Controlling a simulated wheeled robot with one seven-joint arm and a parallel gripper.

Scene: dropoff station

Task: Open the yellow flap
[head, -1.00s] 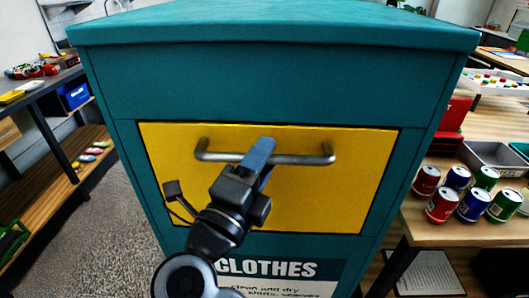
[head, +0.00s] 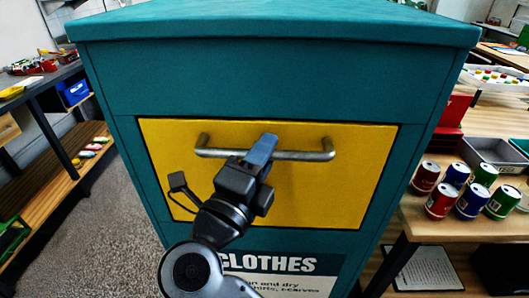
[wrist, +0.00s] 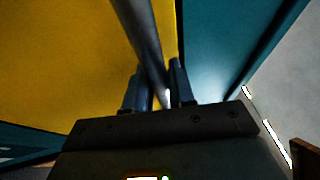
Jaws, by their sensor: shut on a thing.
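The yellow flap (head: 360,185) is set in the front of a teal clothes bin (head: 270,80) and lies flush in its frame, with no gap that I can see. A grey metal bar handle (head: 305,155) runs across its upper part. My gripper (head: 262,150) is shut on the handle near its middle, coming from below. In the wrist view, the handle (wrist: 143,35) passes between the two fingers of my gripper (wrist: 158,92), with the yellow flap (wrist: 60,60) behind it. My fingers hide part of the bar.
A wooden table (head: 450,224) on the right holds several cans (head: 441,201) and grey trays (head: 490,152). A shelf unit (head: 75,175) stands on the left. A CLOTHES sign (head: 280,263) is below the flap. Grey carpet (head: 115,225) is clear at left.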

